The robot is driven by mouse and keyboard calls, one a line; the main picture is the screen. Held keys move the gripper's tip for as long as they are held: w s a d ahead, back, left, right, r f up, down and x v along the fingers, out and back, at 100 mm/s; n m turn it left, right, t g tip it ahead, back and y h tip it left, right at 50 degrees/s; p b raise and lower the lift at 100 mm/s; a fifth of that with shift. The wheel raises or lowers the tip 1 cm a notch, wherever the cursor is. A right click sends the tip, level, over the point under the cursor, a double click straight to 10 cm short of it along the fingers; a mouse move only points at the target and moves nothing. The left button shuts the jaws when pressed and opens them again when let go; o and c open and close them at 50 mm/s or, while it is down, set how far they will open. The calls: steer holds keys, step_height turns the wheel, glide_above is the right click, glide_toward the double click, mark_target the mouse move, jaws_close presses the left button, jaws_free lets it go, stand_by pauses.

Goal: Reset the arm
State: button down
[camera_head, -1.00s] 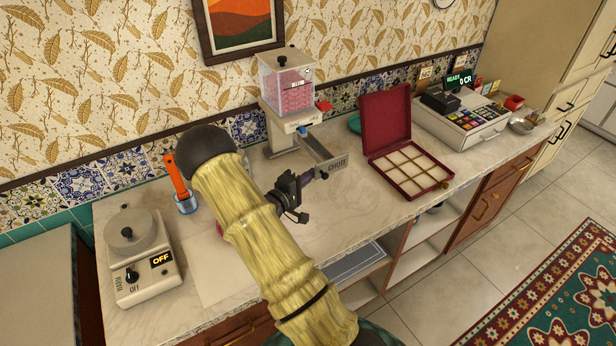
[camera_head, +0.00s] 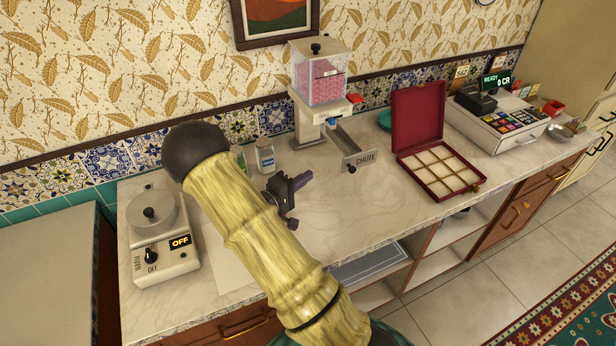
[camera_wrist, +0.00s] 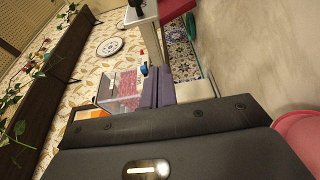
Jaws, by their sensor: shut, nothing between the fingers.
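My gripper (camera_head: 303,181) is above the marble counter (camera_head: 330,215), left of the chute and in front of the dispenser. Its purple fingers are together with nothing between them. They also show shut in the wrist view (camera_wrist: 158,87). My arm hides part of the counter's left middle in the head view.
A dispenser with pink contents (camera_head: 320,85) stands at the back with a chute (camera_head: 358,159). An open red compartment box (camera_head: 405,115), a cash register (camera_head: 500,125) and a glass jar (camera_head: 265,157) are on the counter. A warmer reading OFF (camera_head: 160,255) stands at left.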

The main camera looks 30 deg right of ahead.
steer(key=shift+w, duration=0.1)
stand_by(0.3)
steer(key=a+r+m+t+y, duration=0.2)
steer(key=a+t+y, duration=0.1)
steer(key=a+y, duration=0.95)
steer(key=s+a+r+g+y, duration=0.1)
steer(key=s+r+g+y, duration=0.1)
steer(key=s, duration=0.7)
steer(key=s+a+r+m+g+y, duration=0.1)
steer(key=s+r+g+y, duration=0.1)
steer(key=s, duration=0.7)
steer(key=shift+s+a+g+y, duration=0.15)
steer(key=shift+a+g+y, duration=0.25)
steer(key=shift+g, duration=0.3)
steer(key=shift+d, duration=0.1)
steer(key=c, duration=2.1)
jaws_free()
